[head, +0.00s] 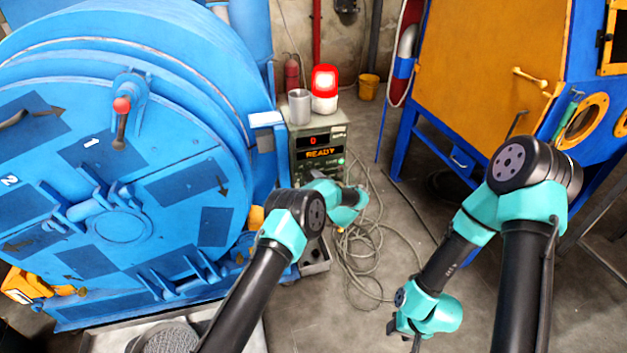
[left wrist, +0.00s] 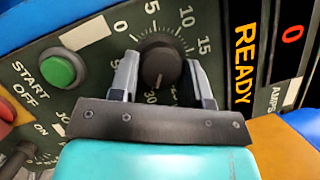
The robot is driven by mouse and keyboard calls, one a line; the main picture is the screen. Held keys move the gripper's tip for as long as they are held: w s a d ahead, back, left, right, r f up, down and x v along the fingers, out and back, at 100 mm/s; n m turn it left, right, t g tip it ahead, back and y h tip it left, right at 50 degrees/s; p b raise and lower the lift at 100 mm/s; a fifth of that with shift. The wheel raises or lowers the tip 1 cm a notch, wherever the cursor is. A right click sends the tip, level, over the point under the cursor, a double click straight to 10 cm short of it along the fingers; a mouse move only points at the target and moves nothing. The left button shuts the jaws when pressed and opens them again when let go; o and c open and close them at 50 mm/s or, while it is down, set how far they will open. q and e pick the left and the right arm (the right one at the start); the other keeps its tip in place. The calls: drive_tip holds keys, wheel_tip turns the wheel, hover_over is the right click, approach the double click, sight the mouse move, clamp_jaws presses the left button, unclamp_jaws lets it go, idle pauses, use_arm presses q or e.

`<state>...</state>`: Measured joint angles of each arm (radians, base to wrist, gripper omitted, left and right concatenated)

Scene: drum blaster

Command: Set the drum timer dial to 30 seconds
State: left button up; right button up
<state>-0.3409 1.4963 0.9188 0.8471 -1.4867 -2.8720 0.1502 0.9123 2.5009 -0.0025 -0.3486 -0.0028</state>
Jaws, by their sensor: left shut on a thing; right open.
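The dark round timer dial (left wrist: 160,62) sits on the grey-green control panel in the left wrist view. Its scale shows 0, 5, 10 and 15 around the top and a 30 at the bottom. A small pale mark on the knob appears to point down near the 30. My left gripper (left wrist: 163,78) has a finger on each side of the knob and is shut on it. In the head view my left gripper (head: 318,180) is at the control box (head: 334,136), hiding the dial. My right gripper (head: 404,330) is open and empty, low over the floor.
The display (head: 320,153) reads 0 and READY. A green start button (left wrist: 58,70) and a red button (left wrist: 8,112) are beside the dial. The blue drum (head: 120,220) fills the left; cables (head: 362,255) lie on the floor.

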use_arm(q)
drive_tip(key=o, duration=0.9)
drive_tip(key=v, duration=1.7)
drive_tip(key=shift+s, duration=0.2)
drive_tip(key=shift+w, duration=0.1)
